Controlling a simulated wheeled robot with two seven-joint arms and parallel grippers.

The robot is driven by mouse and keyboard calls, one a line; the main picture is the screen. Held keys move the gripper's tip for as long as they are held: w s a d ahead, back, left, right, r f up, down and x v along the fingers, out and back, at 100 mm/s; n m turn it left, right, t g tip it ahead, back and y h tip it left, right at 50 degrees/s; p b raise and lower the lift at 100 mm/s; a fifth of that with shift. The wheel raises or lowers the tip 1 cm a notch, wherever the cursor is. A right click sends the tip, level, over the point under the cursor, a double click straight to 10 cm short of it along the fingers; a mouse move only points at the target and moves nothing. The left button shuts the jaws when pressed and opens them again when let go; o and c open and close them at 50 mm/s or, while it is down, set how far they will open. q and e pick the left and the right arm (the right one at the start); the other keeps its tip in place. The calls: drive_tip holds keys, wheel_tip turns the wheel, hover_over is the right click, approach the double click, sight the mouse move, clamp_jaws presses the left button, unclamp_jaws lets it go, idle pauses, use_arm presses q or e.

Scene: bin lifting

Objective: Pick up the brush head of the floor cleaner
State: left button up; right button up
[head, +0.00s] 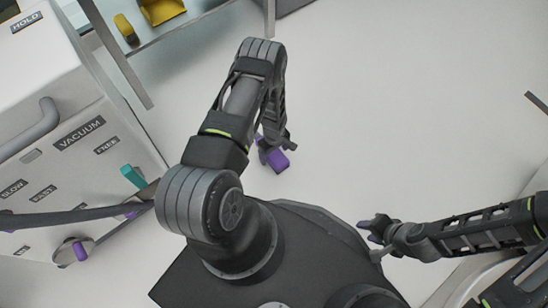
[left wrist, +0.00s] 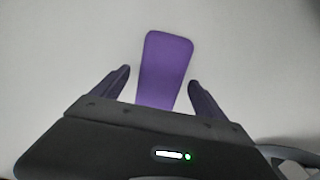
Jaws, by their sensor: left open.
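A flat purple piece with rounded corners (left wrist: 165,65) lies between the two dark purple fingers of my left gripper (left wrist: 160,88) in the left wrist view. A gap shows on both sides of it, and its near end is hidden behind the gripper body. In the head view a purple block (head: 279,161) shows over the floor at the end of my left arm, beside my left gripper (head: 268,148). It may be the brush head; I cannot tell for sure. My left gripper is open.
A white machine (head: 60,130) with labels, a grey handle and purple and teal knobs stands at the left. A shelf (head: 180,40) with yellow items is at the top left. A white rounded edge (head: 455,285) is at the lower right. The pale floor (head: 400,110) is clear.

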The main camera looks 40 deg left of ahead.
sight(274, 154)
use_arm(q)
drive_tip(key=shift+f, duration=0.95)
drive_tip(key=c, duration=1.7)
wheel_tip(274, 154, up, 10)
drive_tip(key=p, duration=0.3)
drive_tip(key=shift+p, duration=0.4)
drive_tip(key=shift+r, duration=0.1)
